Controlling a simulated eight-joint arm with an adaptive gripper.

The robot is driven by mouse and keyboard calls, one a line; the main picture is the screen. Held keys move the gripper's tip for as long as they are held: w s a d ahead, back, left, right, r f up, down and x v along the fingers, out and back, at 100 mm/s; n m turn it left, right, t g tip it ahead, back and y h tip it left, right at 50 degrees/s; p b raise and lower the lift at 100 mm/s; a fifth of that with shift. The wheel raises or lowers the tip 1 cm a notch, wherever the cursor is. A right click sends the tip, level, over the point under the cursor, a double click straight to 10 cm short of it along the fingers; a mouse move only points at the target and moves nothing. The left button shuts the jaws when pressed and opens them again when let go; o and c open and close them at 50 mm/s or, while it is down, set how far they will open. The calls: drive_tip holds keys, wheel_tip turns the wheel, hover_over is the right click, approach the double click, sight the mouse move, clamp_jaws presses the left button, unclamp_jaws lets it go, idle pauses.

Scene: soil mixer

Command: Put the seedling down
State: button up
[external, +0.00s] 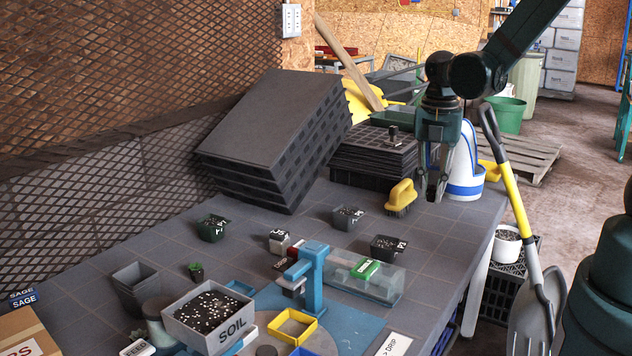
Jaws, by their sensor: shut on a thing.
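My gripper (432,192) hangs pointing down over the far right part of the table, beside the yellow brush. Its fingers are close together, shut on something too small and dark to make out. A grey-green plant (138,335) shows partly at the front left. Dark pots of soil, labelled P1 (212,229) and P2 (388,248), and another soil pot (347,217) stand on the table.
A yellow brush (401,197), a blue-and-white container (465,165) and stacked black trays (375,157) are near my gripper. A soil box (210,316), a blue stand (313,275) and a clear bin (390,285) occupy the front. The table between the pots has bare patches.

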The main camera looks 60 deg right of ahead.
drive_tip(key=s+d+m, duration=0.1)
drive_tip(key=d, duration=0.9)
drive_tip(key=s+d+m+p, duration=0.1)
drive_tip(key=s+d, duration=0.1)
drive_tip(key=d, duration=0.8)
drive_tip(key=shift+s, duration=0.25)
drive_tip(key=b, duration=0.1)
hover_over(460, 211)
drive_tip(key=shift+d+f, duration=0.1)
drive_tip(key=shift+f, duration=3)
drive_tip(key=shift+f+b, duration=0.55)
drive_tip(key=shift+f, duration=1.35)
drive_tip(key=shift+f, duration=0.15)
